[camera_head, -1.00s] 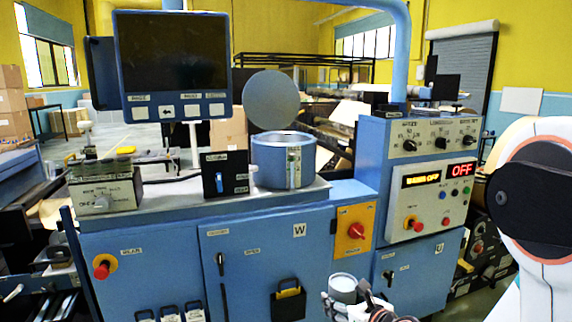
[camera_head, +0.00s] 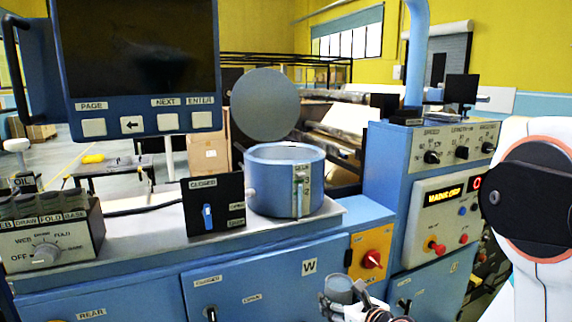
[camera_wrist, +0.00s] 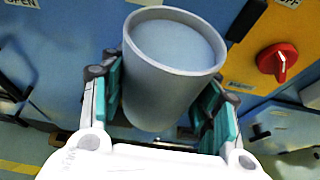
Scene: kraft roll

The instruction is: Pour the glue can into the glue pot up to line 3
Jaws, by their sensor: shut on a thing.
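The glue pot (camera_head: 275,190) is a blue round pot on the grey machine top in the head view, with a gauge strip on its front. Its round lid (camera_head: 265,104) stands raised behind it. In the wrist view my gripper (camera_wrist: 165,105) is shut on the grey glue can (camera_wrist: 160,95), with a finger on each side. The can looks nearly upright, with pale grey content near its rim.
A black plate with a blue lever (camera_head: 208,215), labelled CLOSED at its top, stands just left of the pot. A screen with buttons (camera_head: 140,70) hangs at left. A control cabinet (camera_head: 440,210) stands at right. A red knob (camera_head: 373,259) sits on a yellow plate near my gripper.

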